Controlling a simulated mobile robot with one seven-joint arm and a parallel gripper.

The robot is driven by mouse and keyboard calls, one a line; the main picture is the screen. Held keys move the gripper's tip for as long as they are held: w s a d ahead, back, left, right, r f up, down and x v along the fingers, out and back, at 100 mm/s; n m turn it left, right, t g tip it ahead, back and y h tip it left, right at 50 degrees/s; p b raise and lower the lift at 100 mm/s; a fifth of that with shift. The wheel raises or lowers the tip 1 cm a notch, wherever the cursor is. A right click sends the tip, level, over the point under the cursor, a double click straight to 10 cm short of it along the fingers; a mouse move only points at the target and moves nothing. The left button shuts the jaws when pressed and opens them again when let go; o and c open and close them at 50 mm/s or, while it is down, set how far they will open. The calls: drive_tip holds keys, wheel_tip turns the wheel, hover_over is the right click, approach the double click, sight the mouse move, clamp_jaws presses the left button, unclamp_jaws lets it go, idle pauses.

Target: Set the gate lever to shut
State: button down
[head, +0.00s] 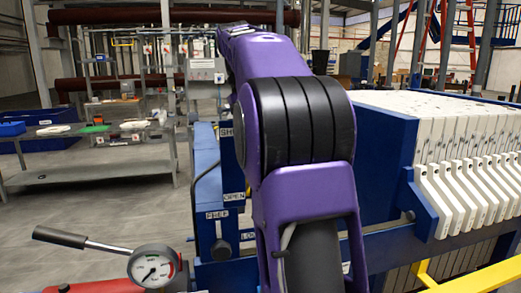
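A blue post (231,165) stands left of my purple arm. It has a SHUT label (226,132), partly covered by my arm, above an OPEN label (233,197). I cannot make out the gate lever for certain; it may be hidden behind my arm. A thin bent black rod (196,190) stands at the left of the post. My arm fills the middle of the view, and my gripper is out of sight.
A FREE label (217,215) sits lower on the blue frame. A pressure gauge (155,268) and a black-gripped handle (62,238) are at lower left. White filter plates (460,180) stand at right, above a yellow rail (475,282). A steel workbench (90,170) is behind at left, with open floor before it.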

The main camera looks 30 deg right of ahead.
drive_tip(key=shift+r, duration=0.3)
drive_tip(key=shift+c, duration=2.2)
unclamp_jaws()
drive_tip(key=shift+w+f, duration=0.1)
drive_tip(key=shift+f, duration=0.2)
